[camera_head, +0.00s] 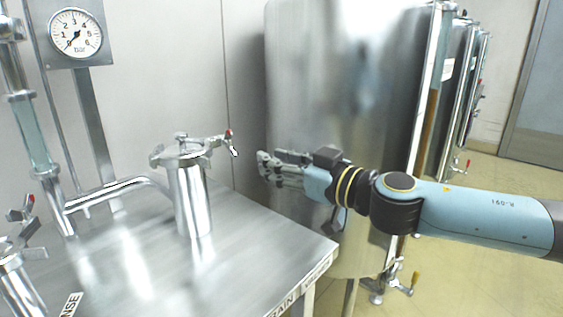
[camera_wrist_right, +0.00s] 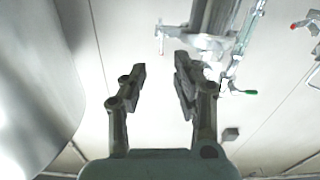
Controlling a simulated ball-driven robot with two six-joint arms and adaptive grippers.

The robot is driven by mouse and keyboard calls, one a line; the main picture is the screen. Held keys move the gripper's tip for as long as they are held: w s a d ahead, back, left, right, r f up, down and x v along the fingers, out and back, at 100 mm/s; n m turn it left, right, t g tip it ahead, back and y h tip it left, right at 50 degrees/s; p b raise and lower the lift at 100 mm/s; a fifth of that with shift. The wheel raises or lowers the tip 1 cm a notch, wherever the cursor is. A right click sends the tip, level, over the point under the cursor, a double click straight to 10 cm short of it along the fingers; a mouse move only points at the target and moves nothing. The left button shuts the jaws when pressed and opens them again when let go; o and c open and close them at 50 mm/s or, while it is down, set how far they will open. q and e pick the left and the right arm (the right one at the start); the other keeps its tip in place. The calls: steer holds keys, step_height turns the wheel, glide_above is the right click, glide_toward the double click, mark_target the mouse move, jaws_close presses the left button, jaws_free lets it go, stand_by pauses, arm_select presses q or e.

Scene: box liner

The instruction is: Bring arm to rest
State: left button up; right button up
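My right arm (camera_head: 480,213) comes in from the right, light blue, and reaches left in front of a big steel tank. My right gripper (camera_head: 267,168) is beyond the steel table's right edge, to the right of the metal canister and apart from it. In the right wrist view the two dark fingers of this gripper (camera_wrist_right: 160,72) stand apart with nothing between them. My left arm and gripper are not in view.
The steel table (camera_head: 255,245) bears a metal canister (camera_head: 190,200) with a red-tipped clamp handle. A pressure gauge (camera_head: 75,34) and piping stand at the left. The tall steel tank (camera_head: 340,80) is close behind my right gripper. Open floor (camera_head: 470,285) lies at lower right.

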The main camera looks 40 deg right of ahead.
steer(key=shift+s, duration=0.4)
stand_by(0.3)
